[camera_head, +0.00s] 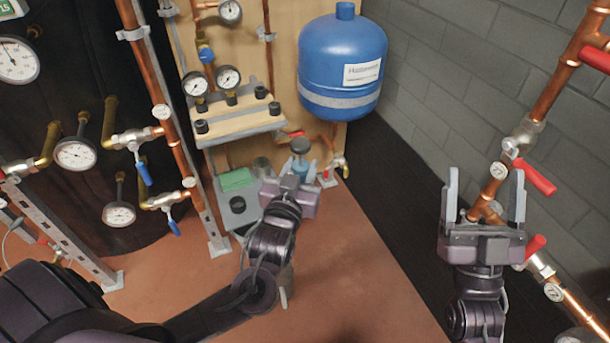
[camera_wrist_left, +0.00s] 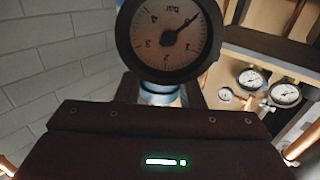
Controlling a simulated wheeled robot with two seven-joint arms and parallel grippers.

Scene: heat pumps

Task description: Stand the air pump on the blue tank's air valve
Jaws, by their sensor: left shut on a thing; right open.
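The blue tank (camera_head: 340,68) hangs on the wooden board, with a blue neck (camera_head: 345,11) on top that looks like its air valve. My left gripper (camera_head: 297,172) is low and left of the tank, shut on the air pump (camera_head: 300,146). The pump's round gauge (camera_wrist_left: 168,38) fills the top of the left wrist view, with a light blue part (camera_wrist_left: 160,92) below it. The pump's lower end is hidden. My right gripper (camera_head: 484,197) is open and empty, right of the tank and lower in the picture.
A wooden shelf (camera_head: 238,124) with dark fittings juts out left of the tank, above a green item (camera_head: 236,180) and a grey box (camera_head: 238,213). Copper pipes with red levers (camera_head: 536,178) run beside my right gripper. The brown floor (camera_head: 350,260) is clear.

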